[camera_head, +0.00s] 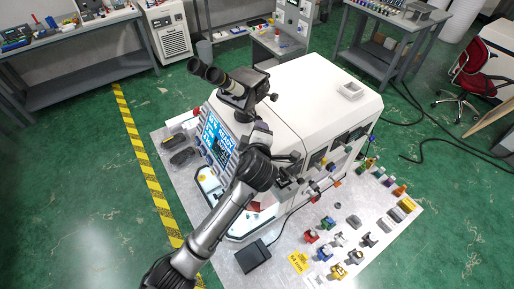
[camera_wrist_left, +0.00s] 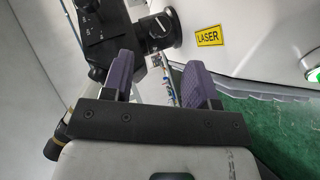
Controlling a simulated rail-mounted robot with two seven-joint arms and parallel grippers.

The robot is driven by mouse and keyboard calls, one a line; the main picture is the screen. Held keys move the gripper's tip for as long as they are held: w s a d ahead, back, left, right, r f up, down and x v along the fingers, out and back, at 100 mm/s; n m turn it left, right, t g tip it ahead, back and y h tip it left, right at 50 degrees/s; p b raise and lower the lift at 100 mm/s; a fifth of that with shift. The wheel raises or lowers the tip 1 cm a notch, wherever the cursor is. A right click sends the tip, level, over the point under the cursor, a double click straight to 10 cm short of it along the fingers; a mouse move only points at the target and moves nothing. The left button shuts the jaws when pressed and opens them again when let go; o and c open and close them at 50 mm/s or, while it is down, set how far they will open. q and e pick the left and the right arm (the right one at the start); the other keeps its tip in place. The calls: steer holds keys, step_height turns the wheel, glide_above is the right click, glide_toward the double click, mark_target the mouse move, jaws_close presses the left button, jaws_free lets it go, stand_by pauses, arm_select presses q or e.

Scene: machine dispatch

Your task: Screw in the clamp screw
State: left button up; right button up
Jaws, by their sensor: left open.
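The clamp screw cannot be picked out in either view. A white machine (camera_head: 318,92) with a lit screen (camera_head: 217,138) reading READY stands in the middle of the head view. A black binocular microscope (camera_head: 232,84) is mounted on its front; a black part with a round knob or lens (camera_wrist_left: 157,32) shows close up in the left wrist view. My left arm reaches from the bottom across the machine's front. My left gripper (camera_wrist_left: 158,80) is open, with two purple fingertips and nothing between them. My right gripper is not in view.
A pale floor plate (camera_head: 222,270) carries several small coloured parts, a black pedal (camera_head: 253,256) and a yellow sign (camera_head: 299,262). A yellow LASER label (camera_wrist_left: 209,36) is on a white surface beyond the fingers. Workbenches and a red chair (camera_head: 484,70) stand behind, with cables on the green floor.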

arm_select(q)
steer(key=shift+b+v, duration=0.7)
steer(key=shift+v, duration=2.2)
